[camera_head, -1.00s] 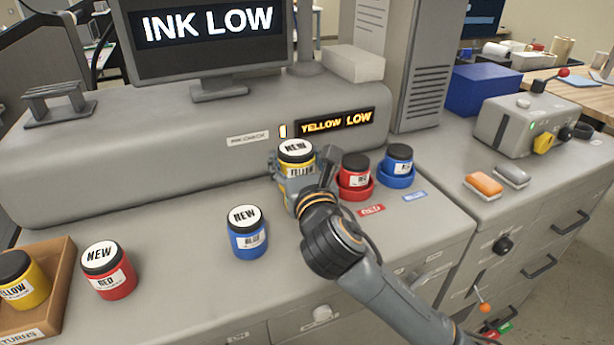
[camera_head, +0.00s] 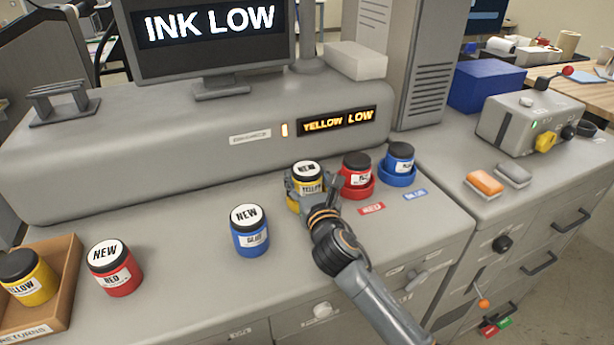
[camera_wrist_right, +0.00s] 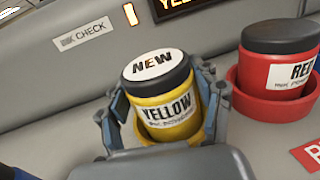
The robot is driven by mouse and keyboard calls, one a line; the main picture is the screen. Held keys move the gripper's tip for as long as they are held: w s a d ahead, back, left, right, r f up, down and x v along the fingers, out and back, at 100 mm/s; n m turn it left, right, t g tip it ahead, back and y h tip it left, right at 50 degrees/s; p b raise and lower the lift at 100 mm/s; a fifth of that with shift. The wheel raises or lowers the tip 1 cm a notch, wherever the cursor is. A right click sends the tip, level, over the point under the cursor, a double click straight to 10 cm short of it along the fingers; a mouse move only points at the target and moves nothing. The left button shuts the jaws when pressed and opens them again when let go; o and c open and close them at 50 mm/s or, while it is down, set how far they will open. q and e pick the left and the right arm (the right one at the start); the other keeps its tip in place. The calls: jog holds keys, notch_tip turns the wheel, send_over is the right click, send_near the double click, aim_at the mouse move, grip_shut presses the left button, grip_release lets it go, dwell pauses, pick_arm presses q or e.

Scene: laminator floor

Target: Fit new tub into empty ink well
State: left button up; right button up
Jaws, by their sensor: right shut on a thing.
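My right gripper (camera_head: 312,195) is shut on the yellow tub (camera_head: 308,179), which has a black lid with a white NEW label. In the right wrist view the tub (camera_wrist_right: 160,92) stands nearly upright between the fingers (camera_wrist_right: 165,115). Yellow shows low around the tub, apparently the rim of the yellow ink well (camera_head: 293,205); the fingers hide most of it, so I cannot tell whether the tub is fully seated. The tub is level with the neighbouring red tub (camera_head: 357,172) and blue tub (camera_head: 399,160), which sit in their own wells. My left gripper is not in view.
A NEW blue tub (camera_head: 249,238) and a NEW red tub (camera_head: 115,275) stand on the counter at left. The display (camera_head: 338,121) reads YELLOW LOW. Counter between the blue and red NEW tubs is clear.

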jog(key=shift+f, duration=0.25)
jog(key=o, duration=1.4)
jog(key=shift+f, duration=0.1)
jog(key=shift+r, duration=0.3)
jog(key=shift+s+d, duration=0.1)
jog(key=shift+s, duration=0.05)
jog(key=b+v, duration=0.2)
jog(key=v, duration=0.9)
jog(key=shift+s+d+r, duration=0.1)
jog(key=shift+s+d, duration=0.05)
jog(key=shift+s, duration=0.2)
